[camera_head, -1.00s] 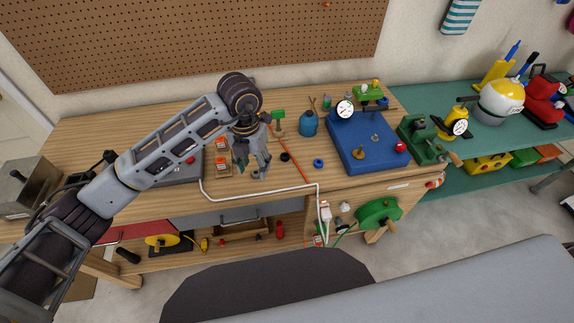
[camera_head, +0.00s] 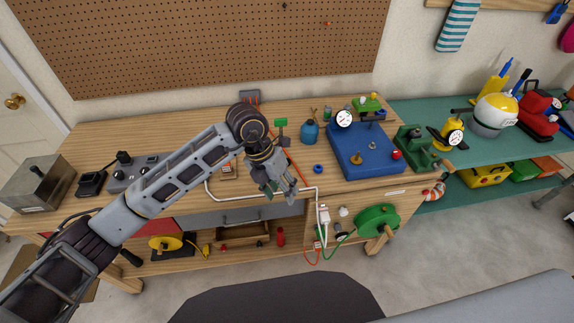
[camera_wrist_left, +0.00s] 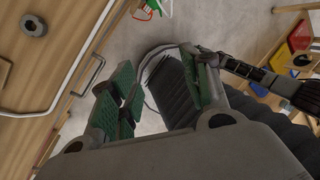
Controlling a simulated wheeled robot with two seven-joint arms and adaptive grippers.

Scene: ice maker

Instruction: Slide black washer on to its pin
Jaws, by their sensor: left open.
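My left gripper (camera_head: 284,194) is open and empty over the front edge of the wooden bench (camera_head: 225,105). A dark ring that looks like the black washer (camera_wrist_left: 33,25) lies flat on the bench at the upper left of that view, apart from the fingers. In the head view I cannot make it out; the gripper seems to cover it. A blue base (camera_head: 345,165) with a small grey post (camera_head: 372,145) stands to the right. I cannot tell which pin is the washer's.
A blue ring (camera_head: 318,168) lies right of the gripper. A white tube (camera_head: 225,198) runs along the bench front. A blue bottle (camera_head: 310,132) and a green flag-like part (camera_head: 281,123) stand behind. A gauge (camera_head: 344,118) and a green vise-like device (camera_head: 418,145) stand at the right.

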